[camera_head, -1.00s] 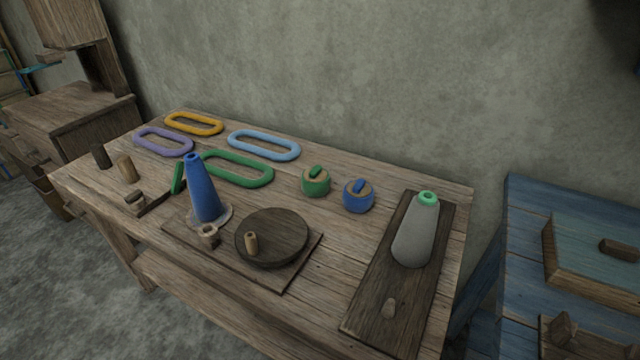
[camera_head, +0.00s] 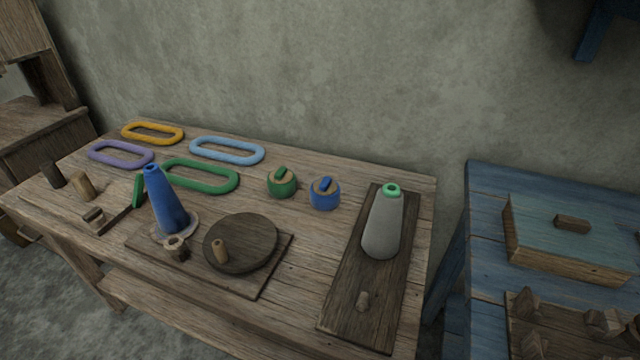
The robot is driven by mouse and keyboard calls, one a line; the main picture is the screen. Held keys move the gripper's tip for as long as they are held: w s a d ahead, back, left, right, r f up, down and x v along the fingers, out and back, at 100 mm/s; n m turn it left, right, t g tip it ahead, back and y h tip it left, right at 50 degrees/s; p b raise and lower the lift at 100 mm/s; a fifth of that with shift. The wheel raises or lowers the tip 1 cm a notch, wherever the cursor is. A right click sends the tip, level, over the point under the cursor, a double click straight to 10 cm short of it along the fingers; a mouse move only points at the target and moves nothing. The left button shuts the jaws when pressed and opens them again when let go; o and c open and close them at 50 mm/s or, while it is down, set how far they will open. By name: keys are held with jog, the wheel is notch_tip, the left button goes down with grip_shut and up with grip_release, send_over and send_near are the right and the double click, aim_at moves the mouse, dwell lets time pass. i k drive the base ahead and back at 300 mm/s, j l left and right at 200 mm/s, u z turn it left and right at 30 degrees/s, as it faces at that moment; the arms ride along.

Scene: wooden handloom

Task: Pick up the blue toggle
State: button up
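A round pot with a blue body (camera_head: 325,197) stands on the wooden table, right of a similar green one. A small blue toggle (camera_head: 324,185) lies on its tan top. A tall blue cone (camera_head: 166,202) stands further left on a pale round base. My gripper is not in view, and nothing touches the blue toggle.
The wooden table (camera_head: 290,255) also holds a green pot (camera_head: 282,184), coloured oval rings, a dark disc (camera_head: 240,243) and a grey cone (camera_head: 383,225) on a dark board. A blue table (camera_head: 488,235) stands to the right.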

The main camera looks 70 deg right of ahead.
aim_at(325, 183)
jog(key=z, duration=1.05)
jog(key=i+z, duration=0.3)
jog(key=i+j+z, duration=0.15)
jog(key=z, duration=0.2)
jog(key=i, duration=0.1)
